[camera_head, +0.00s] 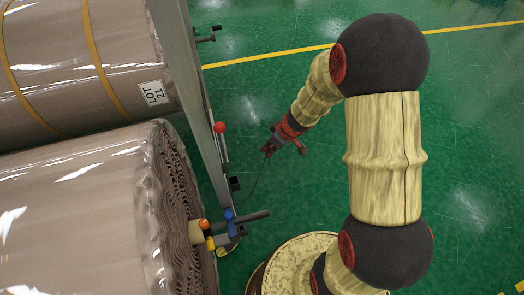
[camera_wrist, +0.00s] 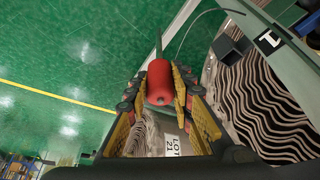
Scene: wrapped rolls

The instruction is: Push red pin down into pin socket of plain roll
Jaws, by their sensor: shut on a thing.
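My gripper (camera_wrist: 163,90) is shut on the red pin (camera_wrist: 160,82), a red cylinder seen end-on between the fingers in the wrist view. In the head view my gripper (camera_head: 268,149) hangs over the green floor, right of the rack post and apart from it. The pin is too small there to make out surely. The plain roll (camera_head: 75,225), without straps, lies at lower left. A shaft with a bracket and blue, orange and yellow parts (camera_head: 217,236) sticks out of its end. I cannot tell the pin socket apart there.
A strapped roll (camera_head: 70,60) with a LOT 21 label lies at upper left. A grey rack post (camera_head: 187,55) stands at the roll ends, with a red-knobbed lever (camera_head: 220,128) on it. A thin dark cable hangs near my gripper. The floor at right is clear.

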